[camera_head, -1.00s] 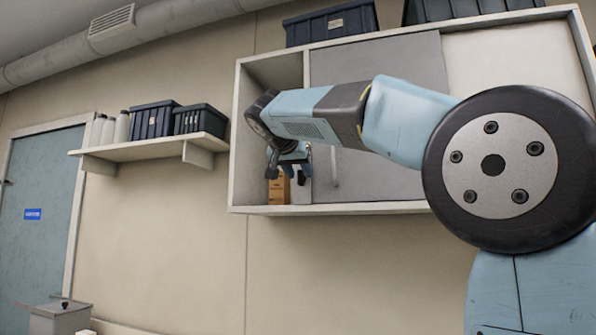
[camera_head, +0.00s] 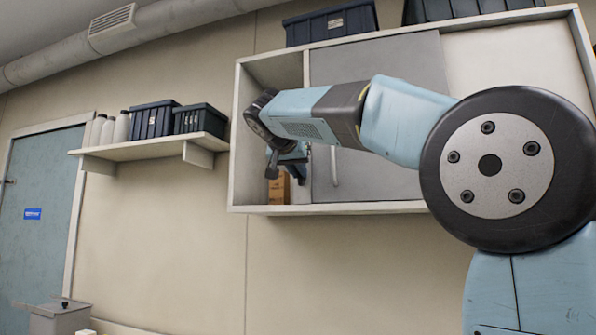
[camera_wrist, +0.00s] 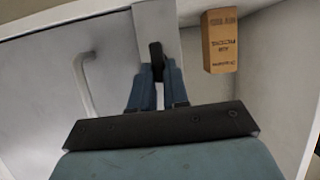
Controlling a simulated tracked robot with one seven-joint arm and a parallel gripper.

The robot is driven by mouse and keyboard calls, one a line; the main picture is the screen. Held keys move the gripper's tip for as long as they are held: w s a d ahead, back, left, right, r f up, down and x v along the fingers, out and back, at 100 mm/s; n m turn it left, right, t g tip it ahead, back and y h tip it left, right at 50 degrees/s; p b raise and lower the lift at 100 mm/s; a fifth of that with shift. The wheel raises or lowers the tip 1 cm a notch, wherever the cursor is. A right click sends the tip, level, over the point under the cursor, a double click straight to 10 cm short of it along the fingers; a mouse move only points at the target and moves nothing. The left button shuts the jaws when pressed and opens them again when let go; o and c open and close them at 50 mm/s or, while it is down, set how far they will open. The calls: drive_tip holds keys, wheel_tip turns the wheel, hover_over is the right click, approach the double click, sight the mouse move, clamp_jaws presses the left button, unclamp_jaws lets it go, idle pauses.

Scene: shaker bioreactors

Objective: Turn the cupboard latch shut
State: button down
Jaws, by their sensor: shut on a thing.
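The cupboard is a pale open-fronted wall unit with a grey door (camera_head: 400,180) that has a bar handle (camera_head: 334,165). The wrist view shows the door (camera_wrist: 35,90) at left and its handle (camera_wrist: 88,78). A small dark latch (camera_wrist: 156,52) sits on the pale upright beside the door edge and points roughly along the upright in the wrist view. My gripper (camera_wrist: 157,74) is shut on the latch, with a finger on each side of it. In the head view my gripper (camera_head: 288,168) is at the cupboard's lower left, partly hidden by my wrist.
A brown printed box (camera_wrist: 220,40) stands in the open left compartment, close to my gripper. The compartment's side wall (camera_head: 245,150) is to the left. Dark crates (camera_head: 330,24) sit on top of the cupboard. A shelf (camera_head: 140,148) with bins is further left.

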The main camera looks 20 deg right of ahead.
drive_tip(key=shift+a, duration=0.1)
drive_tip(key=shift+w+a+f+n+g+h, duration=0.3)
drive_tip(key=shift+n+h, duration=0.95)
drive_tip(key=shift+n, duration=0.95)
drive_tip(key=shift+w+a+f+n+t+h, duration=0.1)
drive_tip(key=shift+a+f+n+h, duration=0.25)
drive_tip(key=shift+n+h, duration=1.35)
drive_tip(key=shift+w+a+f+n+g+h, duration=0.2)
drive_tip(key=shift+f+n+h, duration=0.4)
drive_tip(key=shift+n, duration=2.1)
drive_tip(key=shift+r+h, duration=0.1)
drive_tip(key=shift+h, duration=0.15)
drive_tip(key=c, duration=1.4)
unclamp_jaws()
drive_tip(key=shift+o, duration=1.4)
drive_tip(key=shift+r, duration=0.1)
drive_tip(key=v, duration=1.3)
drive_tip(key=shift+s+a, duration=0.2)
drive_tip(key=shift+a, duration=0.15)
